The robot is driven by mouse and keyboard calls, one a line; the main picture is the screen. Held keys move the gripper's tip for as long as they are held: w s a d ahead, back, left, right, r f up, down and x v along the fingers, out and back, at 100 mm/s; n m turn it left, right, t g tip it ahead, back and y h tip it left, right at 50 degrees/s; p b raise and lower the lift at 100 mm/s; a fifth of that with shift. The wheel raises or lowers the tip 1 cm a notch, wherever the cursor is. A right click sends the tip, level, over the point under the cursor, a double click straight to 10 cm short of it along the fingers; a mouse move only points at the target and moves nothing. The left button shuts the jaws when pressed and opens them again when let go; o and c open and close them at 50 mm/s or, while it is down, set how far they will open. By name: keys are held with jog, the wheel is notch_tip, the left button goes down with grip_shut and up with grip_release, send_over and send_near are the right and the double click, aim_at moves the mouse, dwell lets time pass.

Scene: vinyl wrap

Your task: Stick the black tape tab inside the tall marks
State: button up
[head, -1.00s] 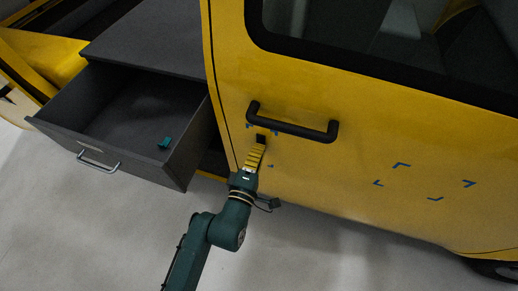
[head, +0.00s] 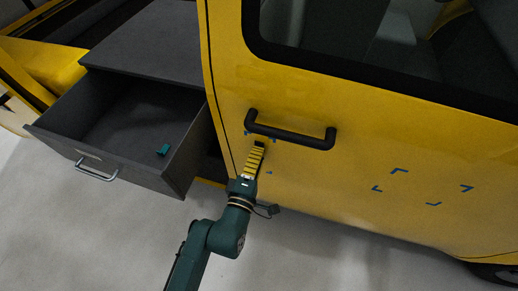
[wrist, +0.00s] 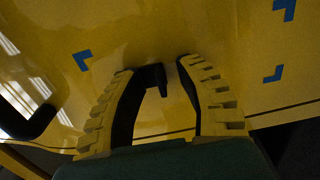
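The black tape tab (wrist: 152,76) is against the yellow door, between my gripper's fingertips. It also shows as a small dark patch under the door handle in the head view (head: 260,145). My gripper (wrist: 158,68) has yellow ribbed fingers with black inner faces. The fingertips stand apart, with yellow door visible between the tab and the right finger; the left finger is close beside the tab. Blue corner marks lie around the gripper: one near the handle (wrist: 82,59) and two to the right (wrist: 285,9) (wrist: 273,75). I cannot tell whether the tab is stuck flat.
A black door handle (head: 290,130) sits just above my gripper. Another set of blue marks (head: 398,170) is farther right on the door. A grey open drawer (head: 55,130) with a teal object (head: 163,150) stands left.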

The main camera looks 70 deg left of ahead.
jog(key=v, duration=1.2)
